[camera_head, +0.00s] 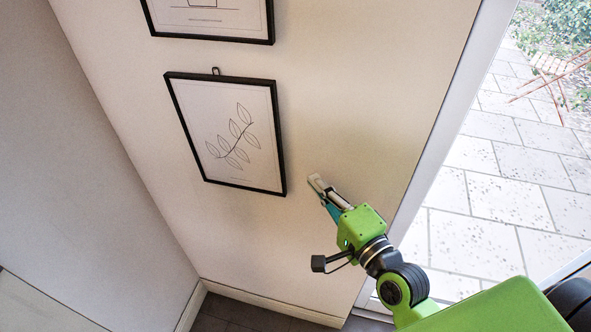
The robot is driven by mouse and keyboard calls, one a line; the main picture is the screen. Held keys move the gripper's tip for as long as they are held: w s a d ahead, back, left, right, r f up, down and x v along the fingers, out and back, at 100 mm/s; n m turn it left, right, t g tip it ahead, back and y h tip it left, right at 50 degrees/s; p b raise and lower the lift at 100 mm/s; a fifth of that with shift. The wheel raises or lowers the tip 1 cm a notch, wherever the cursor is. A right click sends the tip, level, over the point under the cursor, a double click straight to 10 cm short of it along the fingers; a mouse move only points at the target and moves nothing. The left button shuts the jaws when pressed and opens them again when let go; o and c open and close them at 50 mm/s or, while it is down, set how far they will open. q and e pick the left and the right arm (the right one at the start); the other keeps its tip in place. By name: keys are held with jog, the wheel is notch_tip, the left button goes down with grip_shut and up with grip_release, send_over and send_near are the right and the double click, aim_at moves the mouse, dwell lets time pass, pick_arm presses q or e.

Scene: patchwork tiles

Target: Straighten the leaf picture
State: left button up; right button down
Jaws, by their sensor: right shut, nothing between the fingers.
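The leaf picture (228,132) is a black-framed white sheet with a leafy branch drawn on it. It hangs on the wall from a small hook at its top edge. Its frame sits at a different angle from the picture above. My right gripper (315,181) is shut and empty, to the right of the frame's lower right corner, with a gap between them. Whether its fingertips touch the wall I cannot tell. My left gripper is not in view.
Another black-framed picture (212,16) hangs just above, cut off by the top edge. A grey side wall (75,150) meets the picture wall at the left. A glass door or window opening onto a paved patio (480,190) is at the right. The wall below the leaf picture is bare.

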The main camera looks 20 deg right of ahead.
aim_at(283, 171)
jog(key=w+a+p, duration=0.2)
jog(key=w+a, duration=0.1)
jog(key=shift+w, duration=0.3)
jog(key=shift+w+a+f, duration=0.2)
jog(key=shift+w+a, duration=0.2)
jog(key=shift+s, duration=0.1)
jog(key=shift+a+f+b, duration=0.1)
jog(key=shift+f+b, duration=0.05)
jog(key=shift+b, duration=0.15)
jog(key=shift+w+a+f+m+t+b, duration=0.35)
jog(key=shift+w+a+b, duration=0.15)
jog(key=shift+b, duration=0.25)
jog(key=shift+a+r, duration=0.15)
